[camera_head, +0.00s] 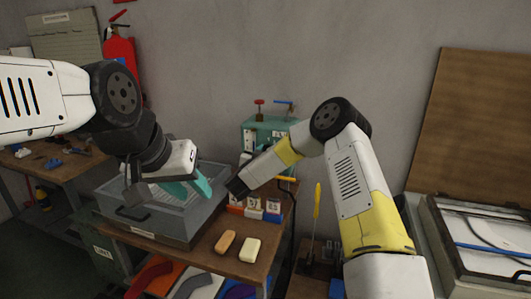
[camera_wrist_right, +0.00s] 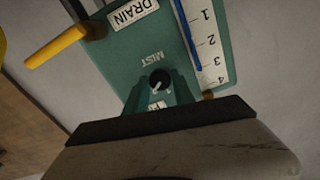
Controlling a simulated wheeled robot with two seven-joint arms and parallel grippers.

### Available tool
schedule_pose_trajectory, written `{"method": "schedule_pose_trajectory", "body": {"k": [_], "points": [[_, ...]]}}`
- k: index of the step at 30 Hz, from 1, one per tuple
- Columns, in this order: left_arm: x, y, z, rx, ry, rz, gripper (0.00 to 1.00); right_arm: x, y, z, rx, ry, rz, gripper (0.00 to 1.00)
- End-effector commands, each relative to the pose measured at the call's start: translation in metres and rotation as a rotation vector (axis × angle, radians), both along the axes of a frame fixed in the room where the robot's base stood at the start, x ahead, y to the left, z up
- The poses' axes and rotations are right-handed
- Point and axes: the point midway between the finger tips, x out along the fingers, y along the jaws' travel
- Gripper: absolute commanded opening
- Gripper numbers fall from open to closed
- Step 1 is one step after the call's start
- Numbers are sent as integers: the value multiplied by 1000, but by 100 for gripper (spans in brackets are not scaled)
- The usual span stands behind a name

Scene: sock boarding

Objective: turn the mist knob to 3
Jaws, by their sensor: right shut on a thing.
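The mist knob (camera_wrist_right: 160,79) is a small black knob with a white pointer mark, below the MIST label on a green panel (camera_wrist_right: 125,58). In the right wrist view its mark points down and left; I cannot read numbers around it. My right gripper (camera_wrist_right: 160,88) has its teal fingers on both sides of the knob, shut on it. In the head view my right gripper's dark end (camera_head: 237,187) is by the green machine (camera_head: 258,126), its fingertips hidden. My left gripper (camera_head: 188,187) is open and empty, teal fingers apart above the grey bin (camera_head: 160,218).
A yellow lever (camera_wrist_right: 55,47) sticks out beside the DRAIN label (camera_wrist_right: 135,12). A white scale (camera_wrist_right: 210,45) numbered 1 to 4 has a blue line. An orange block (camera_head: 225,242) and a cream block (camera_head: 250,249) lie on the brown table. Numbered holders (camera_head: 272,208) stand nearby.

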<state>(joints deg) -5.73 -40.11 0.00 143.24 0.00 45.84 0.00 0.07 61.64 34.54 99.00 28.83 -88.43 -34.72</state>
Motion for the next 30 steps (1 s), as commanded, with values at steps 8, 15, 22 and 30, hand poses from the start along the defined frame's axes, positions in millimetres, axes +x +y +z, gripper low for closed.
{"method": "schedule_pose_trajectory", "body": {"k": [8, 15, 22, 30], "points": [[0, 0, 0, 0, 0, 0, 36, 0, 1, 1, 225, -74, 1, 0], [0, 0, 0, 0, 0, 0, 36, 0, 1, 0, 398, -129, -1, 0], [0, 0, 0, 0, 0, 0, 36, 0, 1, 0, 509, -165, 0, 0], [0, 0, 0, 0, 0, 0, 36, 0, 1, 0, 564, -182, 0, 0]]}}
